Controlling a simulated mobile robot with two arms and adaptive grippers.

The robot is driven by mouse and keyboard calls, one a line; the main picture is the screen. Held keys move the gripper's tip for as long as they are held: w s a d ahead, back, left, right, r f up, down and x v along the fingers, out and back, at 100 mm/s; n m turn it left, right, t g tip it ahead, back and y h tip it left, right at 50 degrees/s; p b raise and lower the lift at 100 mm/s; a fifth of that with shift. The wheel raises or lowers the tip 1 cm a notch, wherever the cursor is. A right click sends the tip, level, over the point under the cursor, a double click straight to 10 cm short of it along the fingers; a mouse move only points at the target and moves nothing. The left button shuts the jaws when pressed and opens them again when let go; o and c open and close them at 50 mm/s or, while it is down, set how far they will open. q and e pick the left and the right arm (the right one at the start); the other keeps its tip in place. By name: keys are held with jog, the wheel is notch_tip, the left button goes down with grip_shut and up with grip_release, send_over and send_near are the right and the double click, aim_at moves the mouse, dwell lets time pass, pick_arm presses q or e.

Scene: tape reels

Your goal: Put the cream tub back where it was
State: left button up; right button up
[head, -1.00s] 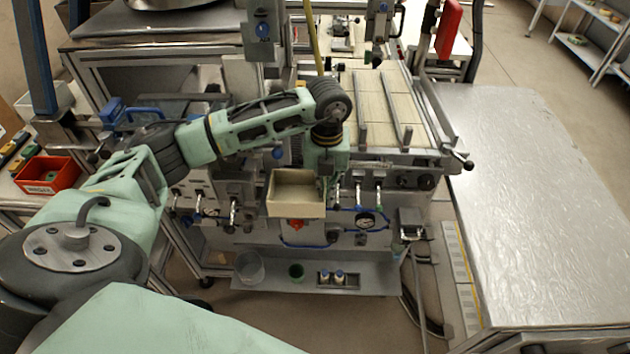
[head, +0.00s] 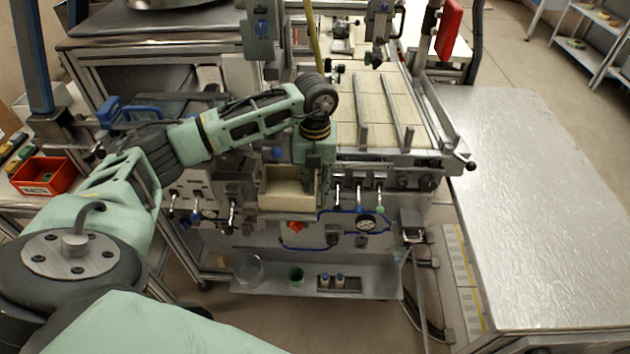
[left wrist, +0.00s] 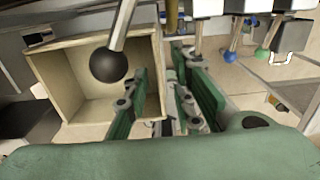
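The cream tub (head: 288,197) is an open, box-shaped bin in front of the machine, with its opening facing up in the head view. My left gripper (head: 314,178) is at its right side. In the left wrist view the tub (left wrist: 85,55) fills the left part, and my left gripper's green fingers (left wrist: 160,85) stand on either side of its right wall, one inside the opening. No support shows under the tub. My right gripper is not in view.
Levers and a gauge (head: 366,223) line the machine front beside the tub; a black ball-ended lever (left wrist: 108,64) crosses before it in the wrist view. A low shelf (head: 380,287) holds a clear beaker, green cup and small bottles. A bare metal table (head: 545,200) stands right.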

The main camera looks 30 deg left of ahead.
pick_arm(q)
jog(key=shift+f, duration=0.1)
jog(key=r+b, duration=0.1)
jog(key=r, duration=0.1)
jog(key=r+b, duration=0.1)
jog(key=r, duration=0.1)
jog(key=r+b, duration=0.1)
jog(key=r, duration=0.2)
jog(key=shift+w+a+r, duration=0.1)
jog(key=shift+w+a, duration=0.2)
jog(key=shift+w, duration=0.1)
jog(key=shift+s+r, duration=0.1)
jog(key=shift+r, duration=0.2)
jog(key=shift+f, duration=0.1)
